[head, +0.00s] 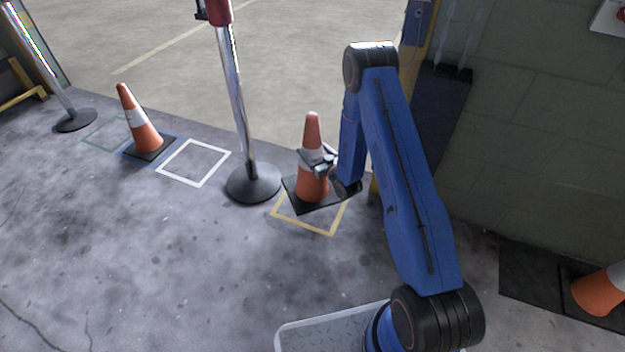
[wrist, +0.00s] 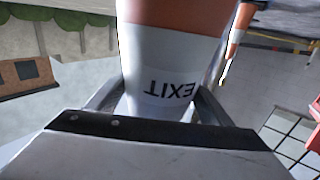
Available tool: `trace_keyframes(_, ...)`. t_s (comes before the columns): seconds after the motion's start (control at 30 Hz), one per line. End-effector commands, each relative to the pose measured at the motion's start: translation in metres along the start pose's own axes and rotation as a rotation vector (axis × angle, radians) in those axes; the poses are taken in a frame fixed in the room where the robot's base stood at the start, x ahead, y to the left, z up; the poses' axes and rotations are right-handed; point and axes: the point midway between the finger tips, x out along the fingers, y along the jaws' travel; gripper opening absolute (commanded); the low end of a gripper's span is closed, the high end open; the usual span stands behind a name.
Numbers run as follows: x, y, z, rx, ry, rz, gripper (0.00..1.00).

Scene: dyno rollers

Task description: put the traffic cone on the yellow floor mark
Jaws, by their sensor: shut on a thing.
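An orange traffic cone (head: 312,185) with a white band and a black square base stands upright, or nearly so, at the yellow floor mark (head: 305,228). Its base covers the back part of the yellow outline; the front corner of the outline shows bare. I cannot tell whether the base touches the floor. My gripper (head: 318,162) is shut on the cone at its white band. In the wrist view the cone (wrist: 172,65) fills the middle between the fingers, with EXIT printed upside down on its band.
A post with a round base (head: 253,182) stands close left of the cone. A white floor mark (head: 194,163) lies empty. Another cone (head: 140,125) stands on a blue mark, with a green mark behind it. A third cone (head: 600,290) is at far right. A wall rises at right.

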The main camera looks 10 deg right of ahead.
Motion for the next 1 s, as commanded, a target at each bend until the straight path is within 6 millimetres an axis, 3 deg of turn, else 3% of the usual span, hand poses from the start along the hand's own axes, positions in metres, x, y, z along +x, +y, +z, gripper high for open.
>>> trace_keyframes(0.3,0.001,0.000,0.038,0.000,0.003,0.000,0.12)
trace_keyframes(0.67,0.001,0.000,0.053,0.000,0.004,0.001,0.12)
trace_keyframes(1.0,0.000,0.000,0.086,0.000,0.003,0.001,0.12)
